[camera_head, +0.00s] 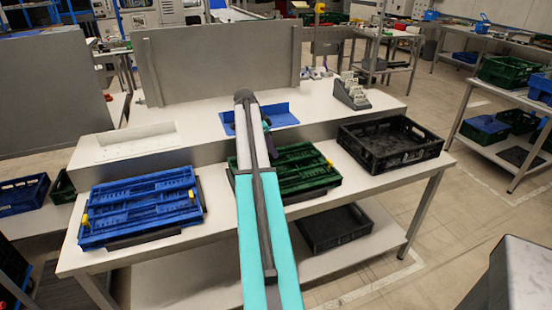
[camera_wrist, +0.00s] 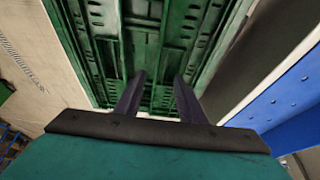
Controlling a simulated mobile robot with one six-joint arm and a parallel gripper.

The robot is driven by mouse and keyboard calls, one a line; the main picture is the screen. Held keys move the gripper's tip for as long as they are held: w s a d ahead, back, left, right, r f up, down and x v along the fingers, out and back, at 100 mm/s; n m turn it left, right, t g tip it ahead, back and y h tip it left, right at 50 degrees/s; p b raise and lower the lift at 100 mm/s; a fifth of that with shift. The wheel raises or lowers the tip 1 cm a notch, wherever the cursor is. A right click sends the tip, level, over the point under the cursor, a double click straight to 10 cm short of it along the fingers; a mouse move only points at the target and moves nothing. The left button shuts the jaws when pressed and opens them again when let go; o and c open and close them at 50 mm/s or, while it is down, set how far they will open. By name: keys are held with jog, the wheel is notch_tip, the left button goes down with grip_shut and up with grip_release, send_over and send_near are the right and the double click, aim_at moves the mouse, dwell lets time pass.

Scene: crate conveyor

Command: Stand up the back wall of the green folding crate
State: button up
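The green folding crate (camera_head: 308,172) lies folded flat in the middle of the workbench, with its walls down and a yellow piece at its right edge. In the wrist view the crate's ribbed green panels (camera_wrist: 158,32) fill the top centre. My gripper (camera_wrist: 159,82) shows there with its two dark fingers apart and nothing between them. The fingers point at the panels; I cannot tell whether they touch. In the head view the gripper is mostly hidden by the arm.
A blue folded crate (camera_head: 140,207) lies to the left and an open black crate (camera_head: 389,143) to the right. A raised white shelf (camera_head: 330,105) with a blue tray (camera_head: 284,113) and a grey card holder (camera_head: 352,92) runs behind. Another black crate (camera_head: 335,228) sits below.

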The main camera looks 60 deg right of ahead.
aim_at(278, 162)
jog(key=shift+p+x, duration=0.5)
jog(key=shift+x, duration=2.6)
jog(key=shift+w, duration=0.1)
jog(key=shift+a, duration=0.1)
grip_shut()
